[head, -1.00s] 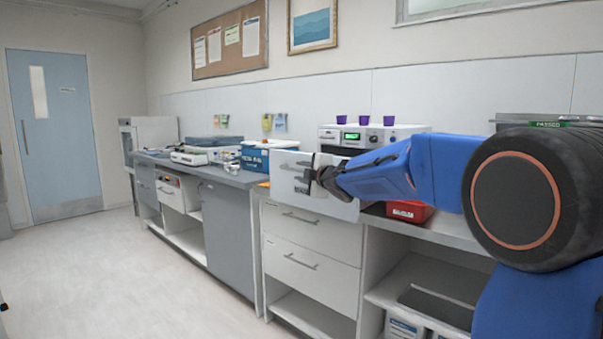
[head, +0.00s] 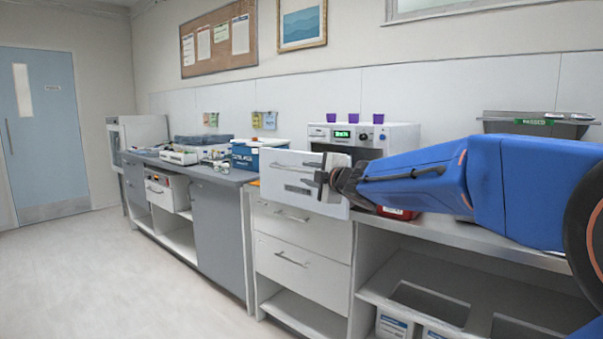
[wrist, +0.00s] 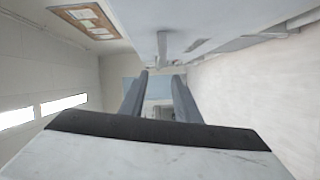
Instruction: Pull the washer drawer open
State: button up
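The washer (head: 400,138) is a white machine with a green display on the back of the counter. A pale bar-like piece (wrist: 163,42) shows on a white surface beyond the tips. Contact with a handle cannot be told.
Purple cups (head: 378,118) stand on the washer. A blue box (head: 255,157) is on the counter to the left. White cabinet drawers (head: 300,262) are below. A red item (head: 398,213) is partly hidden under my arm. The floor (head: 130,280) at left is clear.

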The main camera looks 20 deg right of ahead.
jog(key=v, duration=0.6)
jog(key=shift+f, duration=0.1)
dwell(0.3)
jog(key=s+d+f+m+g+h, duration=0.2)
jog(key=s+d+f+m+h, duration=0.2)
jog(key=s+f+m, duration=0.4)
jog(key=s+d+f+m+g+h, duration=0.35)
jog(key=s+f+m, duration=0.2)
jog(key=s, duration=0.45)
jog(key=s+a+f+m+g+y, duration=0.1)
jog(key=s+a+f+m+g, duration=0.1)
jog(key=s+f, duration=0.6)
jog(key=s+a+f+m+g+y, duration=0.2)
jog(key=s+f, duration=0.6)
jog(key=s, duration=0.5)
jog(key=shift+s+a+f+m+g, duration=0.35)
jog(key=shift+a+m+g, duration=0.25)
jog(key=shift+g, duration=0.45)
